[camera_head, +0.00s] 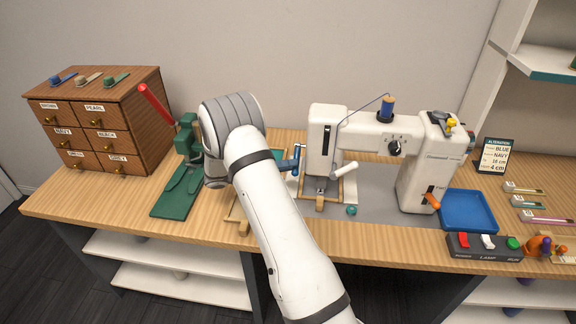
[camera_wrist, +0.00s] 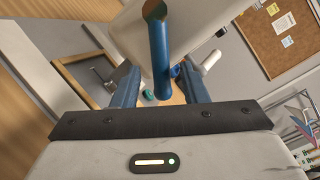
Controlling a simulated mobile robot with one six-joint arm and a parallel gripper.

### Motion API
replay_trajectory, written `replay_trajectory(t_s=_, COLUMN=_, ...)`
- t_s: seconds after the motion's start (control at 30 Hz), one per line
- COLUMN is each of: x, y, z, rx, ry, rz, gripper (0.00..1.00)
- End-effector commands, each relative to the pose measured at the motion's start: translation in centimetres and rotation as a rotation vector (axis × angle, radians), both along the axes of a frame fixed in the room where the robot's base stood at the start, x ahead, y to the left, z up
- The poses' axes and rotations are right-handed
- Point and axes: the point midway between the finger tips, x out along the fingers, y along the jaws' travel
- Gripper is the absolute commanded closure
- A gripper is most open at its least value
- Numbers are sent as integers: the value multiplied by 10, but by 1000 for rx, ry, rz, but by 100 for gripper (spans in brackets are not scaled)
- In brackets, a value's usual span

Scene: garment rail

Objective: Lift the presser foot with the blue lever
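The white sewing machine (camera_head: 371,132) stands on the table right of my arm. The blue lever (camera_wrist: 159,55) stands out from it in the wrist view, in the gap between my fingers. My gripper (camera_wrist: 158,72) has two blue fingers, spread apart, one on each side of the lever, with visible space on both sides. In the head view, blue parts show at the machine's left end, but lever and fingertips are hard to tell apart there. My arm hides most of the gripper there. The presser foot is too small to make out clearly.
A white handle (camera_head: 345,169) sticks out near the needle end. A wooden drawer cabinet (camera_head: 100,125) and a green press (camera_head: 178,190) stand left. A blue tray (camera_head: 468,210) and a switch box (camera_head: 484,246) are right.

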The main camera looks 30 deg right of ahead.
Motion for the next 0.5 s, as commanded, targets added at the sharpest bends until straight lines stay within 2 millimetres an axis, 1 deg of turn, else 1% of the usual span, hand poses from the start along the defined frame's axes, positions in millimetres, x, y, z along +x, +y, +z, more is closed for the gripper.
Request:
replay_trajectory(t_s=0.03, x=-2, y=-5, z=0, rx=1, ry=1, rz=-2, gripper=60)
replay_trajectory(t_s=0.1, x=-3, y=-9, z=0, rx=1, ry=1, rz=-1, gripper=60)
replay_trajectory(t_s=0.37, x=-3, y=-11, z=0, rx=1, ry=0, rz=0, gripper=60)
replay_trajectory(t_s=0.4, x=-3, y=-11, z=0, rx=1, ry=-1, rz=0, gripper=61)
replay_trajectory(t_s=0.5, x=-3, y=-11, z=0, rx=2, ry=-1, rz=-1, gripper=69)
